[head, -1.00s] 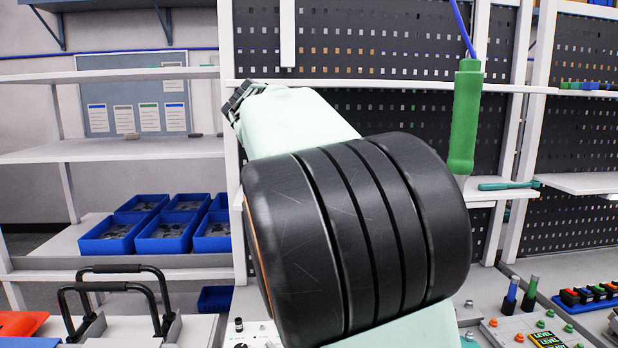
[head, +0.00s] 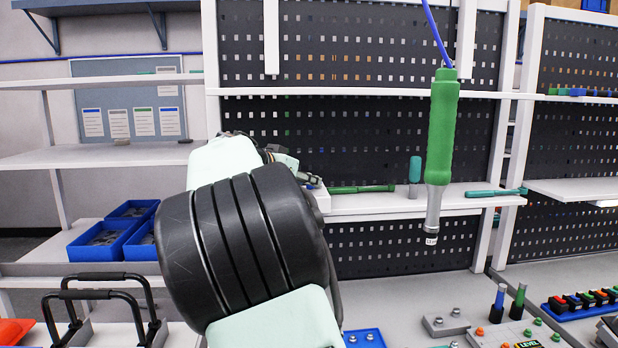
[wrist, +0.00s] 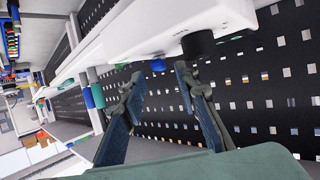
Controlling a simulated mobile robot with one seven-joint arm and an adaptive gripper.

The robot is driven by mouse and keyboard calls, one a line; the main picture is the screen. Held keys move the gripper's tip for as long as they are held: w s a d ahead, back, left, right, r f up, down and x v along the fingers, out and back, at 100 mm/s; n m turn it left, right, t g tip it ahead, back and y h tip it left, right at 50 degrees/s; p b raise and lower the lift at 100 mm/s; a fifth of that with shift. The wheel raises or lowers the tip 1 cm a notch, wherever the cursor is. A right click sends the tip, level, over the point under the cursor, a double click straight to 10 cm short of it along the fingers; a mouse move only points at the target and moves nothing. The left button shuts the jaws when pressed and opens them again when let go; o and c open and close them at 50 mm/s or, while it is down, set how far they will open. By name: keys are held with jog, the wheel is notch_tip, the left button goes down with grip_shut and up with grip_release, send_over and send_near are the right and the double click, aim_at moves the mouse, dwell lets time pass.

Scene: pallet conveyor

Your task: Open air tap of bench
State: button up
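A white box (wrist: 165,32) lies across the top of the wrist view, with a black round fitting (wrist: 200,44) and a small blue knob (wrist: 158,66) on its edge. The blue knob looks like the air tap, but the frames do not make this certain. My gripper (wrist: 160,74) is open and empty, its two fingers apart on either side of the knob in the picture. I cannot tell whether they touch it. In the head view my gripper (head: 308,181) is mostly hidden by my arm, beside the white box (head: 318,196) at the shelf's left end.
A green tool (head: 441,130) hangs from a blue hose in front of the perforated panel. A green-handled screwdriver (head: 362,189) and an upright teal-handled tool (head: 415,172) are on the shelf (head: 450,197). The bench top (head: 385,300) below has some clear room. Blue bins (head: 100,240) stand left.

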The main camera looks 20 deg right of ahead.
jog(key=shift+x, duration=1.2)
grip_shut()
